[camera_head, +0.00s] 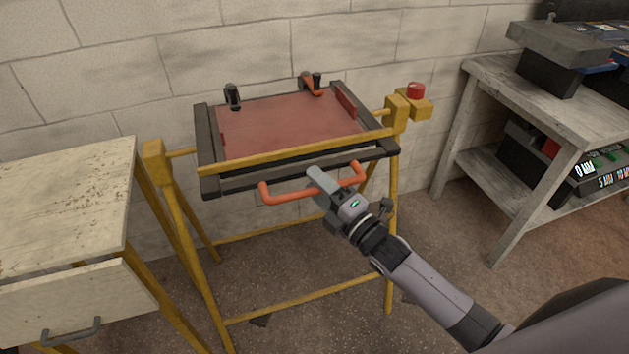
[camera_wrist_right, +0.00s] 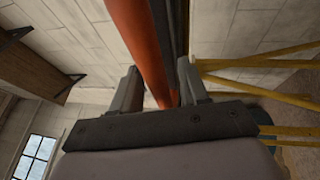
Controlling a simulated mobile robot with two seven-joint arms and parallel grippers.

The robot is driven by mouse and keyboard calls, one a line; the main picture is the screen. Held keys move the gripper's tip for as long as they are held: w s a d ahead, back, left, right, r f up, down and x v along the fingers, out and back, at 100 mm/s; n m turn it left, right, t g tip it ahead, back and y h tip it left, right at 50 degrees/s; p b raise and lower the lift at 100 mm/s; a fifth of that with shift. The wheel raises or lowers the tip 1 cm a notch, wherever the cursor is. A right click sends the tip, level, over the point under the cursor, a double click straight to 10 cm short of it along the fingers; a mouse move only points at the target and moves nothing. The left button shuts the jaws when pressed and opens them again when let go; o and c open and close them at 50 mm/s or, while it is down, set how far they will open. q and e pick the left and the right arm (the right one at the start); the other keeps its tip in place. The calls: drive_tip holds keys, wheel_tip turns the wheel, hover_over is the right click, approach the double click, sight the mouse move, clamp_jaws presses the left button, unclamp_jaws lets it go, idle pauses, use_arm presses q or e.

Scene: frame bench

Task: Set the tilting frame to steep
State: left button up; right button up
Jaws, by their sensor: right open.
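The tilting frame (camera_head: 207,150) is a dark rectangular frame with a red-brown panel (camera_head: 280,122), hung in a yellow stand (camera_head: 180,220). The panel leans only slightly. An orange bar handle (camera_head: 280,196) sticks out from its front edge. My right gripper (camera_head: 316,178) is at the handle's right half. In the right wrist view, the handle (camera_wrist_right: 143,45) passes between the two open fingers (camera_wrist_right: 160,90). Whether a finger touches the bar, I cannot tell. My left gripper is not in view.
A worn table with a drawer (camera_head: 80,290) stands close on the left. A grey bench (camera_head: 530,110) with boxes stands on the right. A red button on a yellow box (camera_head: 415,92) sits at the stand's right post. A block wall (camera_head: 250,40) is behind; the floor in front is clear.

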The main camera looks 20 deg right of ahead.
drive_tip(key=shift+w+a+r, duration=0.1)
drive_tip(key=shift+w+a, duration=0.15)
drive_tip(key=shift+w, duration=0.25)
clamp_jaws()
use_arm(q)
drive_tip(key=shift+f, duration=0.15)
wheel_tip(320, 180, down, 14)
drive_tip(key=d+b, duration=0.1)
drive_tip(key=b, duration=1.6)
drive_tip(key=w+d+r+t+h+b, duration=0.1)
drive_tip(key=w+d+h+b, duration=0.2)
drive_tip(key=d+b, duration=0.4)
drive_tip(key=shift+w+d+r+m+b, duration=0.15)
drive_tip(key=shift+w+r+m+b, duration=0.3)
drive_tip(key=shift+b, duration=0.7)
use_arm(e)
wheel_tip(320, 180, down, 11)
drive_tip(key=w+n+t+y, duration=0.2)
drive_tip(key=n+t+y, duration=0.2)
drive_tip(key=shift+y, duration=0.4)
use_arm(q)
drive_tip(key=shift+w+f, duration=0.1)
